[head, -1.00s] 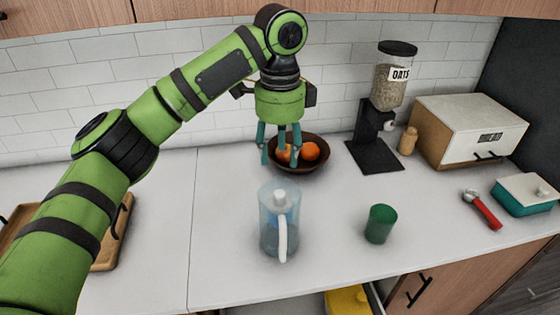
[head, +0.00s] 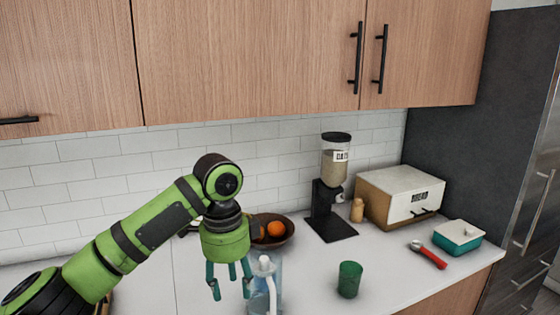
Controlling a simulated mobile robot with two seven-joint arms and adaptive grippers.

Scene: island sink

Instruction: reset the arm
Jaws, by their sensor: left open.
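My left gripper (head: 229,284) hangs fingers down above the counter in the head view. Its teal fingers are spread, with nothing seen between them. The clear pitcher (head: 265,285) with a white lid and handle stands just right of the fingers, partly cut off by the picture's lower edge. I cannot tell whether the fingers touch it. My green left arm reaches in from the lower left. My right gripper does not show.
A dark bowl (head: 286,236) with oranges (head: 276,228) stands behind the gripper. A green cup (head: 349,279), oats dispenser (head: 334,165), bread box (head: 401,195), red-handled tool (head: 432,257) and teal dish (head: 457,236) stand to the right. Wooden cabinets (head: 240,55) hang above.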

